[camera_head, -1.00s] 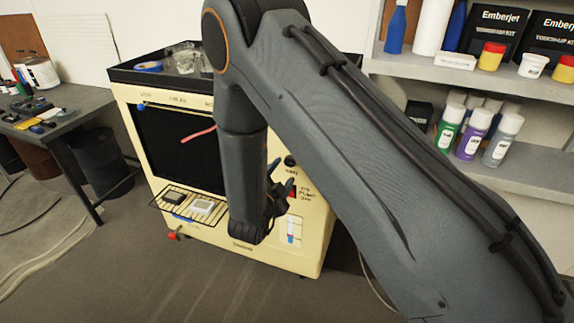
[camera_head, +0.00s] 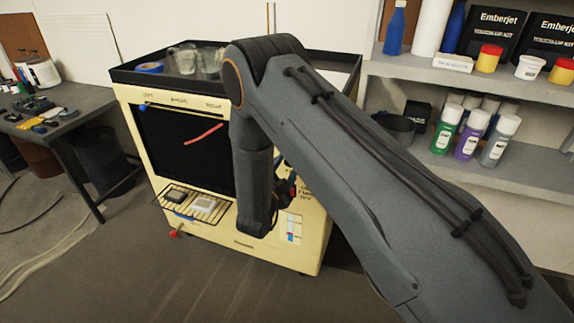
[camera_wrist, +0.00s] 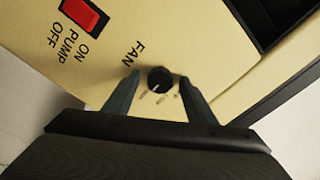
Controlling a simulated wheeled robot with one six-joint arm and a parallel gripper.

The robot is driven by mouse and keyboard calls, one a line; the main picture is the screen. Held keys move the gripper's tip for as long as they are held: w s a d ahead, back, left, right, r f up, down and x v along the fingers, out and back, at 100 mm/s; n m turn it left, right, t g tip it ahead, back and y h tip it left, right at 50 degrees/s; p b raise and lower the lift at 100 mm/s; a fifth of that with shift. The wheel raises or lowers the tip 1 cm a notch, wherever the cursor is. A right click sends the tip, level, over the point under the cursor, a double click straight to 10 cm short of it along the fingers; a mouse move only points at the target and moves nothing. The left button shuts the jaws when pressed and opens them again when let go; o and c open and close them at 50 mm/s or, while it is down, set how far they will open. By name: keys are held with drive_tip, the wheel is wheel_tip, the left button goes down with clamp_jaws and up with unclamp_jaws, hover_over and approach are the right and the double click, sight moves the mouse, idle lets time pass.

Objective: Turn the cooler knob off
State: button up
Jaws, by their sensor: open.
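The cooler (camera_head: 270,255) is a cream cabinet with a dark front opening in the head view. In the wrist view, its cream panel (camera_wrist: 170,30) carries a round black knob (camera_wrist: 160,79) labelled FAN. A red rocker switch (camera_wrist: 85,14) labelled ON PUMP OFF is at the upper left. My gripper (camera_wrist: 157,82) is open, with one fingertip on each side of the knob. A small gap shows on each side, and I cannot tell how deep the fingers reach. In the head view, my arm hides the knob and most of my gripper.
A black tray top (camera_head: 128,76) on the cooler holds blue tape and clear jars. A grey workbench (camera_head: 75,104) with tools stands left. Shelves (camera_head: 535,178) with spray cans and bottles stand right. Floor (camera_head: 180,285) in front is clear.

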drive_tip(key=c, duration=1)
drive_tip(key=shift+c, duration=0.2)
